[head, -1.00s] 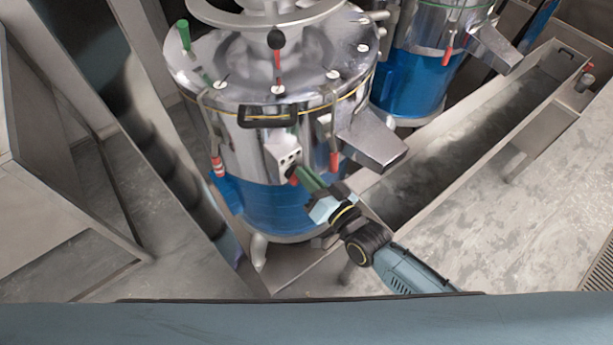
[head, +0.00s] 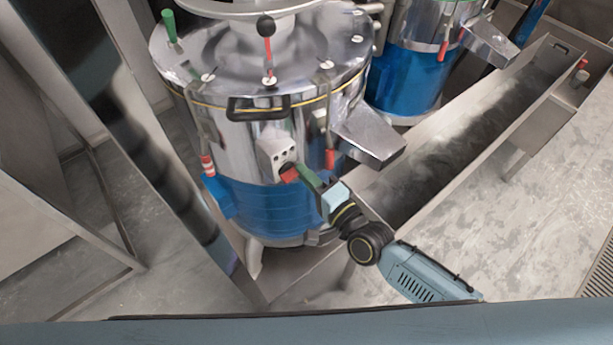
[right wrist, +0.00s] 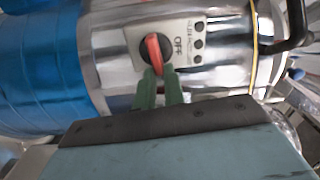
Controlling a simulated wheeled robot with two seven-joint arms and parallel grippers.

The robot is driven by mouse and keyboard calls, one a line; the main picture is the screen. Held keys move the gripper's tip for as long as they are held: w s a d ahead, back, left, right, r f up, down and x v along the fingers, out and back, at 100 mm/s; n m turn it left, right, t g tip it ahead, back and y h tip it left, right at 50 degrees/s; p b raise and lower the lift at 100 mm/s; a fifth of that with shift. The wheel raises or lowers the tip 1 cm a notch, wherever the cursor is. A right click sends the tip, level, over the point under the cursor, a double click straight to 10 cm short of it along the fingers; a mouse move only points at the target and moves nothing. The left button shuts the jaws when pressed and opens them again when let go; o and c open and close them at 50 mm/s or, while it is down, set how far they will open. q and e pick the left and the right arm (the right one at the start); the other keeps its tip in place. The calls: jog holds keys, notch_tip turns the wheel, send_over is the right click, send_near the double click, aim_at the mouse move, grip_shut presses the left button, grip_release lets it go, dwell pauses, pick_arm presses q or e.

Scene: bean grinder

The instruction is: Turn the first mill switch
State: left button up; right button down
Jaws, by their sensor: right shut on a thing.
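The first mill (head: 268,150) is a shiny steel drum with a blue lower band, in the middle of the head view. A small grey switch box (head: 272,150) sits on its front; it also shows in the right wrist view (right wrist: 186,28). In the head view the right gripper (head: 299,174) reaches the knob from the lower right. My left gripper is not in view.
A steel spout (head: 368,137) juts from the mill's right side, above my right arm. A long steel trough (head: 470,135) runs diagonally at right. A second blue and steel mill (head: 412,70) stands behind. Dark slanted framework (head: 150,130) stands at left.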

jog(key=shift+f+m, duration=0.15)
jog(key=shift+m, duration=0.55)
jog(key=c, duration=1.5)
grip_release()
jog(key=v, duration=1.3)
jog(key=shift+s+d, duration=0.15)
jog(key=shift+s, duration=0.05)
